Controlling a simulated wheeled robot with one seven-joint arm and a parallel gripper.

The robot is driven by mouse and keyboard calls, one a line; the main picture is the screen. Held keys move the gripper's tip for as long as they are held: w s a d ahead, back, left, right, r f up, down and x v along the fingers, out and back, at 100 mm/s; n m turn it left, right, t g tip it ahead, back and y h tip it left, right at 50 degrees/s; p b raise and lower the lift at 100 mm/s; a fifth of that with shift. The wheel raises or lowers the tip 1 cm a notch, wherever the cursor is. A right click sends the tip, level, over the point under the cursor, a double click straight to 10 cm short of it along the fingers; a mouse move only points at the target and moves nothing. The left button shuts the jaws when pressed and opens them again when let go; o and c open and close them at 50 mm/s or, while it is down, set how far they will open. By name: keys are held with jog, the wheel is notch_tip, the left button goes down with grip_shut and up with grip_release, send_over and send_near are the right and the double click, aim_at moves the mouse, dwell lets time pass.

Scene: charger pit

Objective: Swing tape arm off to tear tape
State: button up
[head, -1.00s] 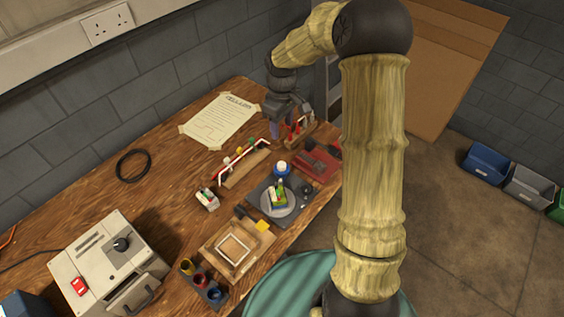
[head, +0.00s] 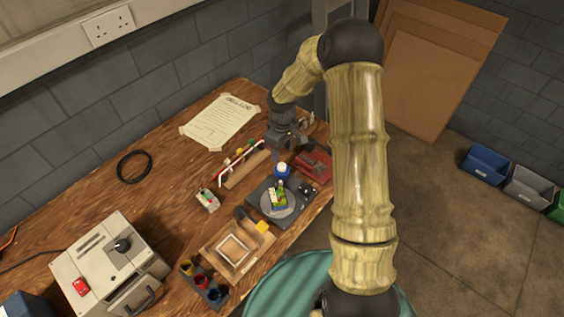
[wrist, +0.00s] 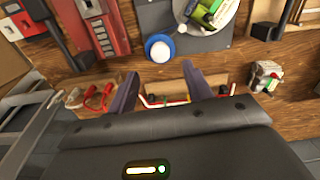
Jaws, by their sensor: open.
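A dark fixture plate (head: 258,191) on the bench carries a pale round disc (head: 272,212) with a green, white and dark block (head: 278,199) on it. A blue round piece with a white top (head: 282,170), perhaps the tape roll, sits at the plate's back edge; it also shows in the wrist view (wrist: 160,48). I cannot make out a tape arm or a strip of tape for certain. My gripper (wrist: 160,93) is open and empty, pointing down behind the blue piece, apart from it in the wrist view. Its fingertips are partly hidden in the head view.
A red device (head: 314,165) lies right of the blue piece. A wooden rack with a red-and-white bent rod (head: 242,163) stands to the left. A wooden frame tray (head: 236,248), coloured cups (head: 202,281) and a grey machine (head: 108,265) are in front. Bench around the black coil (head: 134,166) is clear.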

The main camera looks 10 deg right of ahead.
aim_at(282, 166)
notch_tip(282, 166, down, 7)
jog(key=shift+f, duration=0.1)
dwell(0.3)
jog(key=c, duration=1)
